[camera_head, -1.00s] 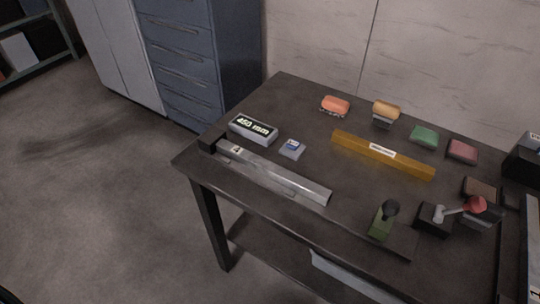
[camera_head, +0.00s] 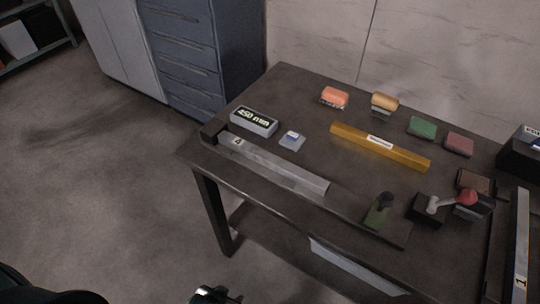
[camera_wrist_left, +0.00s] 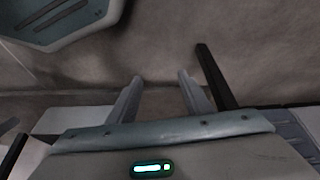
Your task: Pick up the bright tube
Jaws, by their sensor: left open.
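A long pale silver bar (camera_head: 285,170) marked 4 lies along the table's front left edge, with a dark block at its left end. It is one bright, tube-like thing; another silver bar (camera_head: 521,240) marked 1 stands at the right edge of the picture, partly cut off. I cannot tell which is the bright tube. My left gripper (camera_head: 217,295) shows only in part at the bottom edge, below and in front of the table, apart from both bars. In the left wrist view its two fingers (camera_wrist_left: 160,79) are spread with nothing between them. My right gripper is not in view.
The table (camera_head: 300,140) also holds a yellow bar (camera_head: 350,145), a 450 mm display box (camera_head: 253,122), a small grey-blue item (camera_head: 291,140), several coloured blocks at the back, and a lever device (camera_head: 430,207) at the right. Open floor lies left of the table.

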